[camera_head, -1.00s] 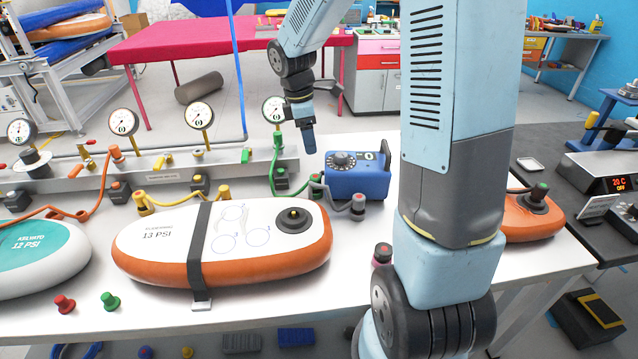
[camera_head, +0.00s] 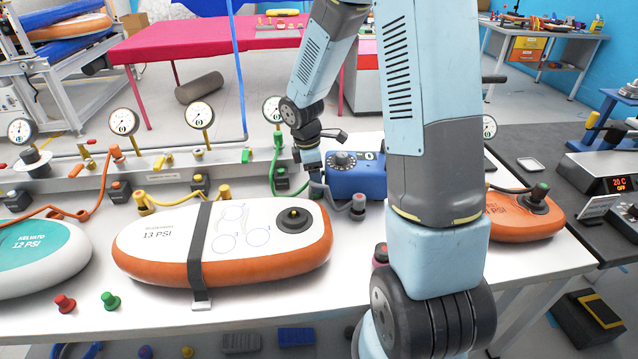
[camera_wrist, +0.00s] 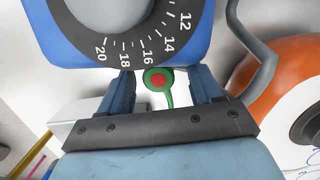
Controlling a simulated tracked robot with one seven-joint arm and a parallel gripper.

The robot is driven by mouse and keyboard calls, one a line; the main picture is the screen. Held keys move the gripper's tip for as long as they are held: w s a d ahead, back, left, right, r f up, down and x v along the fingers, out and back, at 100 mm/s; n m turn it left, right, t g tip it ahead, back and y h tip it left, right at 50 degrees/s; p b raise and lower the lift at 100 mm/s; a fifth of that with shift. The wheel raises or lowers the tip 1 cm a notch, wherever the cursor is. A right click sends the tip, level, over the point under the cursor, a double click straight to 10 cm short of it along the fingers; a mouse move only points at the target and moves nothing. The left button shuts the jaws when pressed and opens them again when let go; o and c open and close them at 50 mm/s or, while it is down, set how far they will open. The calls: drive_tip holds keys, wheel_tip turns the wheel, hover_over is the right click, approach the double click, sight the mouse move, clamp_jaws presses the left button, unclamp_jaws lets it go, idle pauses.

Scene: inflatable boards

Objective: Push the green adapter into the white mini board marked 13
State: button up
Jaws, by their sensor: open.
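The white mini board (camera_head: 150,254) marked 13 PSI has an orange side and lies on the table under a dark strap. Its dark valve (camera_head: 294,217) is at the right end of its top. The green adapter (camera_wrist: 158,79), a green ring with a red centre and a green hose, shows between my finger tips in the wrist view. In the head view my gripper (camera_head: 315,180) points down beside the blue pump and mostly hides the adapter. My gripper (camera_wrist: 160,85) is open, a finger on each side of the adapter, with no clear grip on it.
The blue pump (camera_head: 357,178) with a black dial stands close right of my gripper. A grey hose fitting (camera_head: 357,205) is in front of it. Red (camera_head: 64,304) and green (camera_head: 110,301) plugs lie at the front left. Gauges on a rail (camera_head: 60,177) stand behind.

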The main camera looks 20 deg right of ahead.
drive_tip(key=shift+d+f, duration=0.1)
drive_tip(key=shift+f, duration=0.55)
drive_tip(key=shift+c, duration=0.2)
drive_tip(key=c, duration=1.1)
drive_tip(key=shift+r, duration=0.15)
